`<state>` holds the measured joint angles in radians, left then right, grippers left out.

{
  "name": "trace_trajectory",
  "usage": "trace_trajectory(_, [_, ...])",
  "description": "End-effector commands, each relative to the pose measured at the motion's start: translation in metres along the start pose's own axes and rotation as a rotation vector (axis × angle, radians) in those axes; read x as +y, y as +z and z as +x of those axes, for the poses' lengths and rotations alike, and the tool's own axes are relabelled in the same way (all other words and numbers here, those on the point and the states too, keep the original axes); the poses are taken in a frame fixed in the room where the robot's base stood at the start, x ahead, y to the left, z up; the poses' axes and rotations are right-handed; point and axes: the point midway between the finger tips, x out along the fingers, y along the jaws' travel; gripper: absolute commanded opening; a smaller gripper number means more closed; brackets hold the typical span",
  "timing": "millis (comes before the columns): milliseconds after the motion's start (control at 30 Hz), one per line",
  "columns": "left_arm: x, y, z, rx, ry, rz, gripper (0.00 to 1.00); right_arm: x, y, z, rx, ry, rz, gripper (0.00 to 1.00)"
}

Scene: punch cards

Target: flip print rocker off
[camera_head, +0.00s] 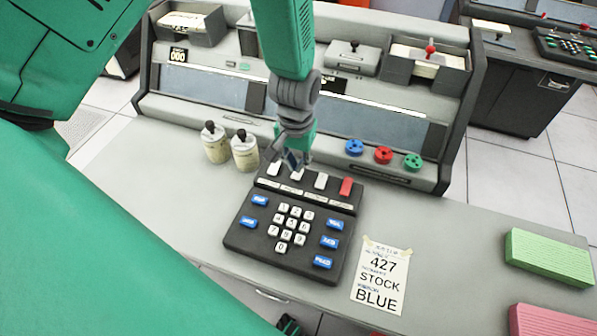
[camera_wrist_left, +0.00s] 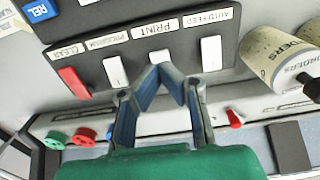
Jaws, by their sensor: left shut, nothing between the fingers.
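The dark keypad console (camera_head: 235,238) has a row of rockers along its far side. The print rocker (camera_wrist_left: 159,56) is the white one under the PRINT label (camera_wrist_left: 153,29), between the other two white rockers. My left gripper (camera_head: 291,158) is over this row, and its fingertips (camera_wrist_left: 160,70) meet in front of the print rocker, hiding much of it. The gripper is shut and empty. I cannot tell whether it touches the rocker or which way the rocker is tilted. My right gripper is not in view.
The AUTO FEED rocker (camera_wrist_left: 211,52), PROGRAM rocker (camera_wrist_left: 115,72) and red CLEAR rocker (camera_wrist_left: 73,82) are close by. Two cream canisters (camera_head: 244,152) stand left of the console. A note (camera_head: 381,278) lies to its right. Blue, red and green knobs (camera_head: 383,155) sit behind.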

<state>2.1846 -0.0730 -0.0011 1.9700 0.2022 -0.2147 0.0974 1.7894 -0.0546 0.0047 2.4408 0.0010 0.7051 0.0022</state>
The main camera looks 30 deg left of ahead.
Motion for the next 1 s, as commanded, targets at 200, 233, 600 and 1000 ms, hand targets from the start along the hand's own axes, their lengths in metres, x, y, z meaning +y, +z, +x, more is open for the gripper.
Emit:
trace_trajectory(200, [0.000, 0.000, 0.003, 0.000, 0.000, 0.000, 0.00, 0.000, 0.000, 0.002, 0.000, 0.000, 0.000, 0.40])
trace_trajectory(233, [0.000, 0.000, 0.003, 0.000, 0.000, 0.000, 0.00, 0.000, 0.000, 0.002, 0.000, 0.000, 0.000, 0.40])
trace_trajectory(600, [0.000, 0.000, 0.009, 0.000, 0.000, 0.000, 0.00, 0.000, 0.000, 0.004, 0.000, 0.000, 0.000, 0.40])
trace_trajectory(1000, [0.000, 0.000, 0.015, 0.000, 0.000, 0.000, 0.00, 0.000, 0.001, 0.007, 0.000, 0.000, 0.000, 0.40])
